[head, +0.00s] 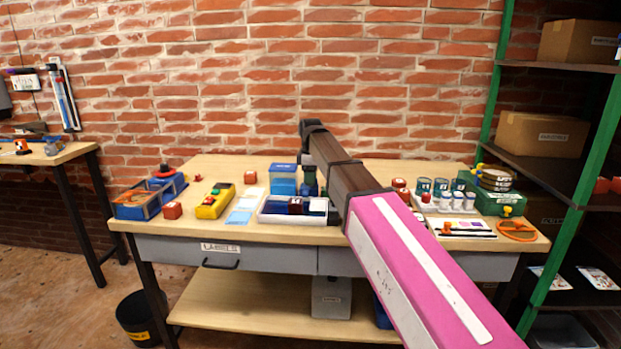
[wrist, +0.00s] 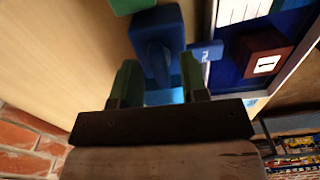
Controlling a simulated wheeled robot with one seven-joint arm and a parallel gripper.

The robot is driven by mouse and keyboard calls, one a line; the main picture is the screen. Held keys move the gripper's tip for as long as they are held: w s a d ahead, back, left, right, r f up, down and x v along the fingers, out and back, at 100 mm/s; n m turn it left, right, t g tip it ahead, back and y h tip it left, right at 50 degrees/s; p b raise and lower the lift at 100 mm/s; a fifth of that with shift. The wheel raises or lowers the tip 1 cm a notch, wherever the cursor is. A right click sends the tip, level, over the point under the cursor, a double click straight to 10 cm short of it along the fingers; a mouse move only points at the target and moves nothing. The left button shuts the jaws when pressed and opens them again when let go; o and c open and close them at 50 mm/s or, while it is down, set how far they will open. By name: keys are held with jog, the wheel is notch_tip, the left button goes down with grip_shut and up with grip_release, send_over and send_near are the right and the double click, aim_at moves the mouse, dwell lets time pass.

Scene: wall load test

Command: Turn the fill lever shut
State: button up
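A blue fitting (wrist: 172,27) with a rounded lever-like part (wrist: 157,60) shows in the wrist view; I take this to be the fill lever. My gripper (wrist: 158,72) has its two green fingers apart, one on each side of that part, with gaps visible on both sides. It looks open and not closed on it. A light blue patch shows between the fingers, lower down. In the head view my own arm covers most of this spot. A clear tank with blue contents (head: 284,182) stands just left of it. How far the lever is turned is unclear.
A white-rimmed tray (head: 276,219) holds a dark red block (wrist: 262,54), close right of my gripper in the wrist view. A yellow box (head: 213,204) and a blue bin (head: 138,208) stand left. Jars (head: 440,188) and a green case (head: 492,200) stand right.

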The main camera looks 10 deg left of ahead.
notch_tip(320, 180, up, 11)
dwell(0.7)
jog(key=shift+s+f, duration=0.1)
jog(key=shift+f, duration=0.05)
